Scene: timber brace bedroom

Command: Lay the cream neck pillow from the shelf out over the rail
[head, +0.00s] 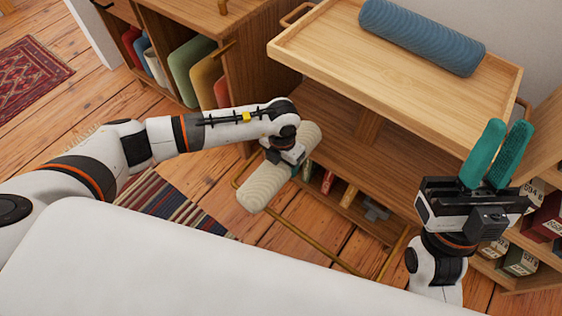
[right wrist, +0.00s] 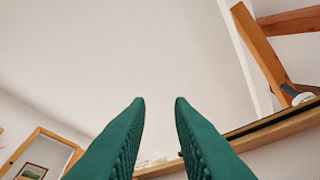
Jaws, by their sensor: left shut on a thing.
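The cream neck pillow (head: 262,189) is a ribbed, roll-shaped cushion in the middle of the head view. My left gripper (head: 291,163) is shut on it near its middle, from above, and the wrist hides part of it. The brass rail (head: 318,249) runs along the front of the wooden shelf unit, low over the floor. In the picture the pillow crosses the rail's left end; I cannot tell whether it touches. My right gripper (head: 509,126) is raised at the right, empty, its green fingers apart; they also show in the right wrist view (right wrist: 159,100).
A blue ribbed roll (head: 422,38) lies on the wooden tray top (head: 350,62). A cabinet with coloured cushions (head: 193,70) stands at the back left. Shelves with boxes (head: 522,257) are at the right. A striped rug (head: 175,205) lies on the floor. A white surface (head: 190,265) fills the foreground.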

